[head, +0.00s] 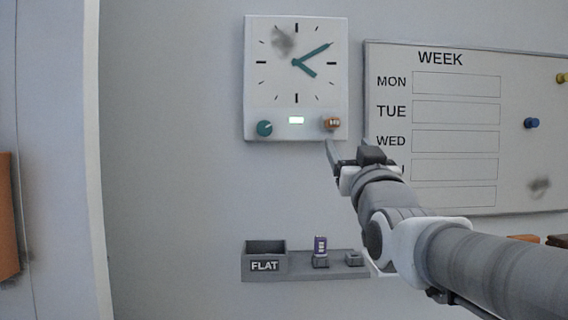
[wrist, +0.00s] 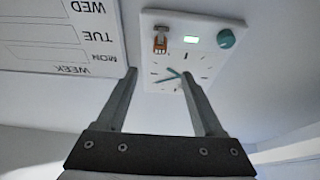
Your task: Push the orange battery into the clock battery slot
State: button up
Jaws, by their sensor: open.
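The white clock (head: 262,90) hangs on the wall with teal hands. The orange battery (head: 332,124) sits at the lower right of its face, at the battery slot; I cannot tell how deeply it is seated. In the wrist view, where the clock (wrist: 205,62) appears upside down, the orange battery (wrist: 160,45) shows beyond and between my fingertips. My gripper (head: 347,145) is open and empty, just below the clock's lower right corner, with its fingers pointing up toward the clock. Both fingers also show in the wrist view (wrist: 160,73), spread apart.
The clock bears a teal knob (head: 264,128) and a lit green window (head: 296,120). A whiteboard (head: 440,130) hangs close on the right, partly behind my arm.

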jog(key=shift+v, duration=1.9)
jog(key=shift+f, duration=0.15)
jog(key=s+f+g+p, duration=0.3)
jog(key=f+g, duration=0.2)
jog(key=f, duration=0.2)
jog(key=s+f+g+p, duration=0.2)
jog(key=s+f+g, duration=0.15)
jog(key=f, duration=0.45)
jog(key=s+f+g+p, duration=0.3)
jog(key=s+f+g, duration=0.5)
jog(key=s, duration=0.5)
notch_tip(320, 180, down, 3)
jog(key=shift+s+r, duration=0.15)
jog(key=shift+s, duration=0.15)
